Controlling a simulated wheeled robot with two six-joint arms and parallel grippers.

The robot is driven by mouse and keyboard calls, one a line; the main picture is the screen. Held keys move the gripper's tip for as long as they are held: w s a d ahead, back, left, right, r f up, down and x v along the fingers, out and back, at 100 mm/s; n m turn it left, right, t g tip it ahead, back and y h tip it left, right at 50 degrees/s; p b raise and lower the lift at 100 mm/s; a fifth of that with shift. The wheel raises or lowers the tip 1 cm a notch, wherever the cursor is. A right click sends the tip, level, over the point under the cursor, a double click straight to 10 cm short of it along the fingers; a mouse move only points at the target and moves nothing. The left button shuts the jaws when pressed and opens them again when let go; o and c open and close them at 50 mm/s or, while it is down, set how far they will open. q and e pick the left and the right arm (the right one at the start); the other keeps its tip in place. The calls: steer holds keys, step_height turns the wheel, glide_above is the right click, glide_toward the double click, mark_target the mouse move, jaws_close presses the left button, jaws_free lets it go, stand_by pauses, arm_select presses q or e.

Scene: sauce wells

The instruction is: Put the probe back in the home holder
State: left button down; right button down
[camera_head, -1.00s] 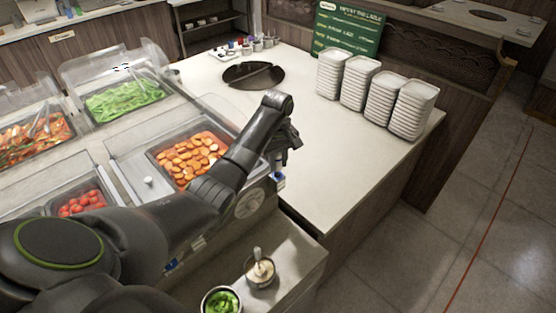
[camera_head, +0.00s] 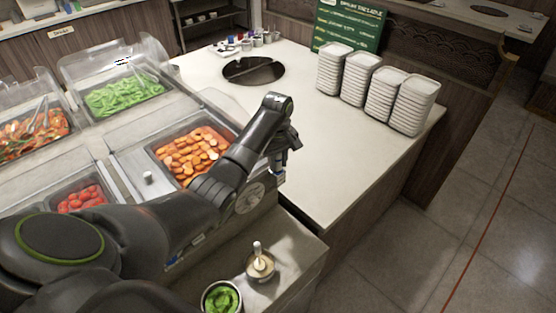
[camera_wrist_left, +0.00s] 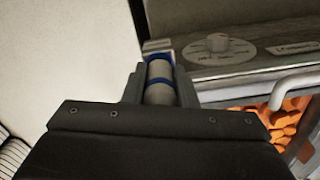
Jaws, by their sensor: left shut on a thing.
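My left gripper (camera_head: 281,158) is at the end of the serving bar, above the gap beside the white counter. It is shut on the probe, a pale grey cylinder with blue bands. The probe (camera_wrist_left: 160,82) shows between the two fingers in the left wrist view. In the head view only a small blue-and-white part shows under the gripper, and the fingers hide the rest. I cannot make out the home holder for certain; the arm and gripper cover part of the bar's end. My right gripper is not in view.
A panel with a round dial (camera_wrist_left: 218,46) is close to the gripper. The carrot pan (camera_head: 188,155) lies to its left. Two sauce pots, one pale (camera_head: 261,268) and one green (camera_head: 221,299), stand below. Plate stacks (camera_head: 380,92) stand on the white counter (camera_head: 325,150), which has free room.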

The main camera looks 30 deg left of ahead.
arm_select(q)
steer(key=c, duration=1.1)
jaws_free()
